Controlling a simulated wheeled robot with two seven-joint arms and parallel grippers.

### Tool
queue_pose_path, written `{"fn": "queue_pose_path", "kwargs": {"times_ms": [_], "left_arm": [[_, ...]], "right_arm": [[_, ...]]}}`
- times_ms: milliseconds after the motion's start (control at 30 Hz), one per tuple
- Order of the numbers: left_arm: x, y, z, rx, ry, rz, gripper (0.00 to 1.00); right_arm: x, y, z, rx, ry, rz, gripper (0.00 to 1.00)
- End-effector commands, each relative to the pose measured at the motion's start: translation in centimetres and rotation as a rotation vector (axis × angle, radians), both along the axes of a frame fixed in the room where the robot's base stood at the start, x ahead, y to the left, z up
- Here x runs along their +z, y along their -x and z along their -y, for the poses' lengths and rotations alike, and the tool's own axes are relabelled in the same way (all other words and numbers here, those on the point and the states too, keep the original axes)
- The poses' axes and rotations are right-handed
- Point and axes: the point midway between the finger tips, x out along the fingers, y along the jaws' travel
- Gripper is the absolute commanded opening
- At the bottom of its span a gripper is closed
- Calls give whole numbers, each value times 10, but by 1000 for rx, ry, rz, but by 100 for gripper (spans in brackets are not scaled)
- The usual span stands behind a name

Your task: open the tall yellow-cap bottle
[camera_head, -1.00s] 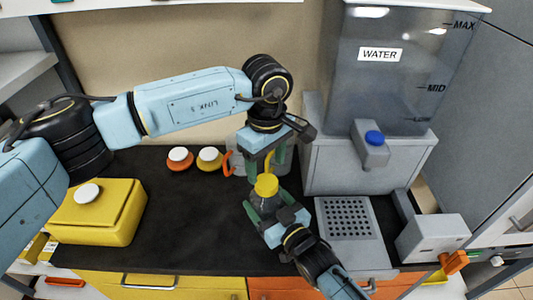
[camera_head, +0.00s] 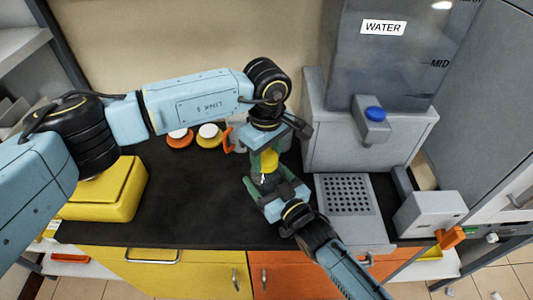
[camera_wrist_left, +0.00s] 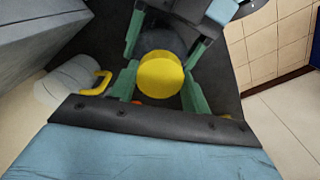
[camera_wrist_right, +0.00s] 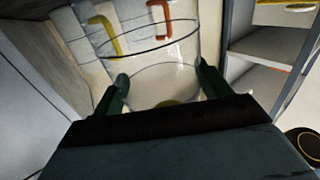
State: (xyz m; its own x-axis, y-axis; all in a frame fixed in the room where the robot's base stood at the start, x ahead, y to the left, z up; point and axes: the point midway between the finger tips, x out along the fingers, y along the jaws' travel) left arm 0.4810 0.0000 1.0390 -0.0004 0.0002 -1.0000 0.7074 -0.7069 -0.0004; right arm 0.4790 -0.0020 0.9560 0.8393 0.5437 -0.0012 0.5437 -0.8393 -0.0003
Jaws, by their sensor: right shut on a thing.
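The tall bottle's yellow cap (camera_head: 268,161) shows between the green fingers of my left gripper (camera_head: 264,157), which points down from above. The left wrist view shows the round cap (camera_wrist_left: 161,76) from above, with my left fingers (camera_wrist_left: 158,90) on either side, apart from a firm grip. My right gripper (camera_head: 267,182) is shut on the bottle's body below the cap, and the bottle looks upright. Most of the body is hidden by the grippers. In the right wrist view, a clear cylinder (camera_wrist_right: 160,80) shows between my right fingers (camera_wrist_right: 165,82).
A grey water dispenser (camera_head: 365,140) with a perforated tray (camera_head: 346,195) stands to the right. A yellow box (camera_head: 105,190) sits at the left. Two white-topped lids, orange (camera_head: 180,139) and yellow (camera_head: 210,136), lie behind. The black counter (camera_head: 190,205) is clear at front left.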

Motion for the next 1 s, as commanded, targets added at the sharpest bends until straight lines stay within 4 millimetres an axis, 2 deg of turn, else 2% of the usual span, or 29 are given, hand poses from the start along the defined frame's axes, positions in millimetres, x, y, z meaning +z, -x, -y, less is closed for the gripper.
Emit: {"fn": "queue_pose_path", "kwargs": {"times_ms": [100,267,600,700,767,1000], "left_arm": [[0,0,0,0,1,1,19],[0,0,0,76,1,1,19],[1,0,0,668,0,1,19],[1,0,0,792,0,1,19],[1,0,0,841,0,1,19],[1,0,-1,841,0,2,19]], "right_arm": [[0,0,0,0,0,0,13],[0,0,0,0,0,0,13],[0,0,0,0,0,0,13],[0,0,0,0,0,0,13],[0,0,0,0,0,0,13],[0,0,0,0,0,0,13]]}}
